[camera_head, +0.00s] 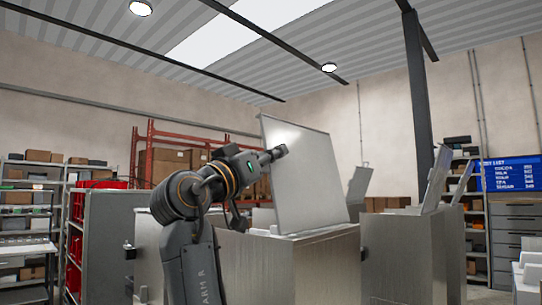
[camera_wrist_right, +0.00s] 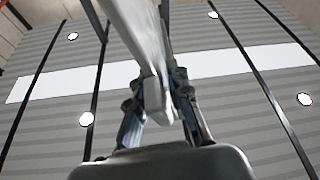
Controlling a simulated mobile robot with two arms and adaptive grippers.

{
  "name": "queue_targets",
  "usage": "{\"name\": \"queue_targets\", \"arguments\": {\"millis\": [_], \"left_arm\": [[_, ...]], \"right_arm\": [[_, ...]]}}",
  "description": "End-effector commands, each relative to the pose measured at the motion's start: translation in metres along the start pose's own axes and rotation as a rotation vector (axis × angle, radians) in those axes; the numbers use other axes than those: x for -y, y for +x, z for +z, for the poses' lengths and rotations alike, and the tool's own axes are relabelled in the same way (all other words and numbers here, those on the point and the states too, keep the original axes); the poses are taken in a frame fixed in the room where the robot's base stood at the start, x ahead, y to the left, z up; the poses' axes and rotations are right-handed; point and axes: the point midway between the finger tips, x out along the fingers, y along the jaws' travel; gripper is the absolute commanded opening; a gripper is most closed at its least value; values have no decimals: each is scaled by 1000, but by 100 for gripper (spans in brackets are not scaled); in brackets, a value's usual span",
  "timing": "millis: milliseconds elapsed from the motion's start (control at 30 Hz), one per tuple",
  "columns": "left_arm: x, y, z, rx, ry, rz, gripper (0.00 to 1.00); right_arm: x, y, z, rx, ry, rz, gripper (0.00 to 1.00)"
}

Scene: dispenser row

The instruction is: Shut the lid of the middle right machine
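A box-shaped metal machine (camera_head: 290,265) stands right of centre in the head view. Its flat grey lid (camera_head: 305,185) stands up, raised and leaning slightly back. My right gripper (camera_head: 273,154) is at the lid's left edge, at upper-middle height. In the right wrist view, the lid (camera_wrist_right: 150,45) runs edge-on between the two fingers of the right gripper (camera_wrist_right: 158,95), which sit close against both its sides. The gripper looks shut on the lid edge. My left gripper is not in view.
Another machine (camera_head: 405,262) with a raised lid (camera_head: 437,178) stands to the right, across a narrow gap. A grey cabinet (camera_head: 108,240) stands at left, beside red bins. A dark post (camera_head: 419,100) rises behind. Racks with boxes line the back wall.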

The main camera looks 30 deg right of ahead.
Motion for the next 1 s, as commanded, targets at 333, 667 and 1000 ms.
{"name": "queue_targets", "arguments": {"millis": [333, 667, 1000], "left_arm": [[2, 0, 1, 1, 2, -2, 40], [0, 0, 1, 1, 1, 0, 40], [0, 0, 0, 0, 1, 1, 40]], "right_arm": [[1, -1, 1, 2, -1, -1, 35], [2, -45, 2, 2, -1, -3, 35], [1, -74, 2, 3, -1, -1, 35]]}}
